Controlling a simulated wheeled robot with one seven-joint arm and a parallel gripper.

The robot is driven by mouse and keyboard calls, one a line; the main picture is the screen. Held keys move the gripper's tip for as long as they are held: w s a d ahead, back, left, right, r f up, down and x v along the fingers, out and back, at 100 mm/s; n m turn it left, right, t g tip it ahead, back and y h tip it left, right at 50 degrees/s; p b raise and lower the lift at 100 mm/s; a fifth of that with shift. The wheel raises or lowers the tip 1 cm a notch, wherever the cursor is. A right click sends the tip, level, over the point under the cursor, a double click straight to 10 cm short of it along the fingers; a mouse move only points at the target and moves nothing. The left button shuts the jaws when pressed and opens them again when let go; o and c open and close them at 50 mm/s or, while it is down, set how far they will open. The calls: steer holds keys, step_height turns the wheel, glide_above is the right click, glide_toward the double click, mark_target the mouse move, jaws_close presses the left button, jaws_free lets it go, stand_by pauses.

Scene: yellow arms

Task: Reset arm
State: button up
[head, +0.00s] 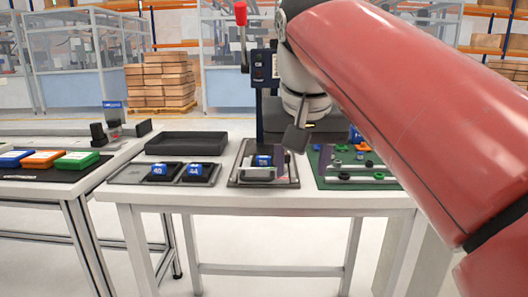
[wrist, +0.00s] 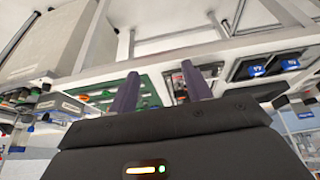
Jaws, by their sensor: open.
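My red arm (head: 410,95) reaches in from the right side of the head view and bends down over the table. My gripper (head: 290,150) hangs above the right part of the middle tray, pointing down. In the wrist view, the two purple fingers of my gripper (wrist: 160,84) stand apart with nothing between them. The gap from the fingertips to the tray and what lies in it cannot be told.
The white table (head: 250,201) holds a grey tray (head: 131,174) with two blue-labelled black blocks, a black bin (head: 186,144), the middle tray (head: 234,182) and a green mat (head: 325,178) with small parts. A red-topped lever (head: 241,14) stands behind. The table's front edge is clear.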

steer(key=s+d+f, duration=0.3)
steer(key=s+f, duration=0.1)
steer(key=f, duration=0.5)
steer(key=s+d+f, duration=0.3)
steer(key=s+f, duration=0.1)
steer(key=f, duration=0.4)
steer(key=s+d+f+t, duration=0.1)
steer(key=s+d+f, duration=0.2)
steer(key=f, duration=0.6)
steer(key=shift+s+d+f, duration=0.3)
steer(key=shift+s, duration=0.5)
